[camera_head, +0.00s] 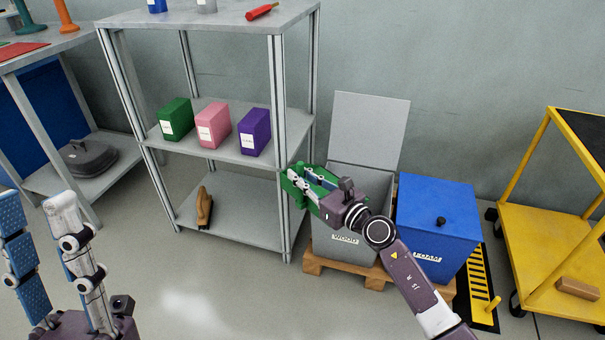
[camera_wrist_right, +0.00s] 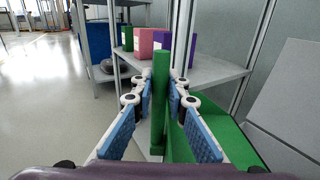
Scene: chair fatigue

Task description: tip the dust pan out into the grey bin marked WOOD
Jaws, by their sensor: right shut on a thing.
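The green dust pan (camera_head: 291,190) is held by my right gripper (camera_head: 306,180), which is shut on its upright green handle (camera_wrist_right: 160,95) in the right wrist view. The pan is at the left side of the grey bin (camera_head: 335,248) marked WOOD, around rim height, close to the shelf post. I cannot tell how far it is over the opening, or what lies in it. The bin's lid (camera_head: 370,125) stands open at the back. My arm and gripper hide part of the opening. My left gripper (camera_head: 38,208) is open and empty at the lower left.
A blue bin (camera_head: 436,225) with its lid shut stands right of the grey one, on a wooden pallet (camera_head: 375,280). A grey shelf (camera_head: 200,20) with coloured boxes and a brown brush (camera_head: 204,208) stands left. A yellow cart (camera_head: 540,225) is at right. Front floor is clear.

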